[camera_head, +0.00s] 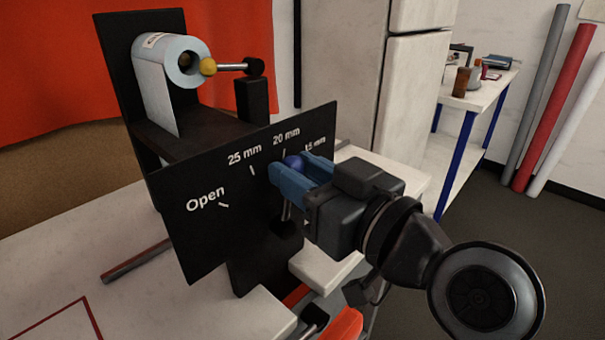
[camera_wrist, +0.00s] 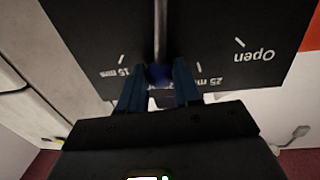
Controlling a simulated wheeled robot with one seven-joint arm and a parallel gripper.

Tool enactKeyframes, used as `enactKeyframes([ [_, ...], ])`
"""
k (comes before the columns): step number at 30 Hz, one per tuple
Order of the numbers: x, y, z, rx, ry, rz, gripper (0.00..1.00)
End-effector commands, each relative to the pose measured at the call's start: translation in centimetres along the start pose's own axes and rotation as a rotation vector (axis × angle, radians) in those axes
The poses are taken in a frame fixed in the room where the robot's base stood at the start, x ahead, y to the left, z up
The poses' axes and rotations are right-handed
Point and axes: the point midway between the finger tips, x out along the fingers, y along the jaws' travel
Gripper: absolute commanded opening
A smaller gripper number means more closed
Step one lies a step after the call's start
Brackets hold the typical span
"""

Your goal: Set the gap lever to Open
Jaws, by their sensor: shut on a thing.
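The gap lever has a dark blue ball knob (camera_head: 294,162) on a thin metal rod (camera_head: 286,211). The rod rises in front of a black scale panel (camera_head: 195,245) with white marks for Open, 25 mm, 20 mm and 15 mm. The knob is near the 20 mm mark, to the right of 25 mm and Open. My gripper (camera_head: 290,167) has its blue fingers shut on the knob. In the wrist view, which is upside down, the knob (camera_wrist: 158,76) sits between the fingertips, and the 20 mm label is mostly hidden by my gripper.
A white table (camera_head: 160,300) carries the machine. A side table (camera_head: 480,92) with small items and several leaning rolls (camera_head: 560,110) are at the right.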

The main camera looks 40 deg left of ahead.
Motion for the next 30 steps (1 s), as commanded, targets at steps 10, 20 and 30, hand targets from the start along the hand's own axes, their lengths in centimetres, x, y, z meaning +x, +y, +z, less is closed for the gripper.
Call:
enactKeyframes([
  [10, -0.2, -1.7, 0.7, -0.212, 0.026, -0.001, 0.00],
  [20, -0.5, -4.3, 1.3, -0.521, 0.060, -0.002, 0.00],
  [30, -0.8, -6.4, 2.2, -0.808, 0.089, -0.004, 0.00],
])
